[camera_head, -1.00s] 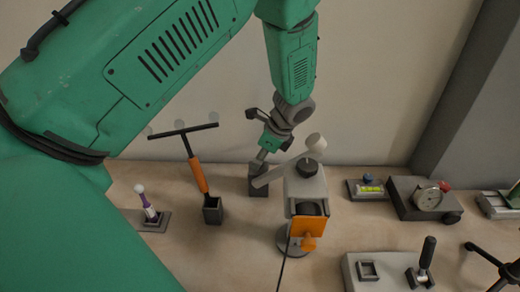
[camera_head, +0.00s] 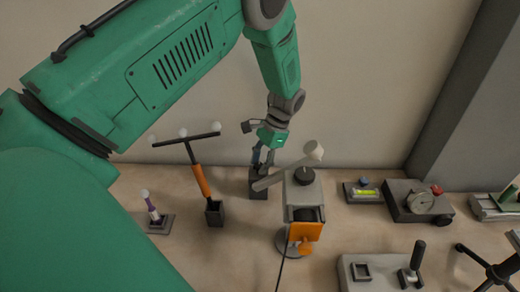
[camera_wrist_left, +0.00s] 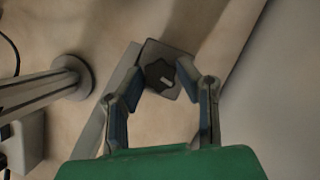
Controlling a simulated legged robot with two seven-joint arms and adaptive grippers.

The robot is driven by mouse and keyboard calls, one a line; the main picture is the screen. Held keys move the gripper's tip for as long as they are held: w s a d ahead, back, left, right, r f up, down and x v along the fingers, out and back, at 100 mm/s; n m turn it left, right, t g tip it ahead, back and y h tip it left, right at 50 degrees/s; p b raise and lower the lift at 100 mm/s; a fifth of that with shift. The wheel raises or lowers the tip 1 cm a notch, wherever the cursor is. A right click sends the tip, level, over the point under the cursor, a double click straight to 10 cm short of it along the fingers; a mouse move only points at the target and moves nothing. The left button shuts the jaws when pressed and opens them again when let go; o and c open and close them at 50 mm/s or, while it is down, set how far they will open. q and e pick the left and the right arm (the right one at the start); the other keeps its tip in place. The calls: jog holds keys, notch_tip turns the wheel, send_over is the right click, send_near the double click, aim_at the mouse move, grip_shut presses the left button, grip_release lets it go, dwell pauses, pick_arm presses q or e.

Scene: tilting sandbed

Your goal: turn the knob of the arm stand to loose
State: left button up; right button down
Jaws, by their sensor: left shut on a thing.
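The knob (camera_wrist_left: 160,75) is dark, lobed, with a pale mark, on a grey square plate (camera_wrist_left: 153,48) in the left wrist view. In the head view it is hidden by my left gripper (camera_head: 262,162), which points down at a dark block (camera_head: 258,188) behind the grey arm. In the left wrist view the fingertips of my left gripper (camera_wrist_left: 160,76) flank the knob, and the gripper is shut on it. I cannot tell how far the knob is turned. My right gripper is not in view.
An orange-handled T-bar (camera_head: 201,180) stands left. A gauge box (camera_head: 418,200) and lever plate (camera_head: 385,272) lie right. The wall is close behind.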

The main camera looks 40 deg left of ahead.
pick_arm(q)
jog(key=shift+w+f+n+h, duration=0.1)
jog(key=shift+n+h, duration=0.4)
jog(key=shift+n, duration=0.6)
jog(key=o, duration=1.1)
jog(key=shift+w, duration=0.1)
jog(key=shift+w+f, duration=0.1)
jog(key=shift+r, duration=0.25)
jog(key=v, duration=0.7)
jog(key=shift+w+f, duration=0.1)
jog(key=shift+w, duration=0.1)
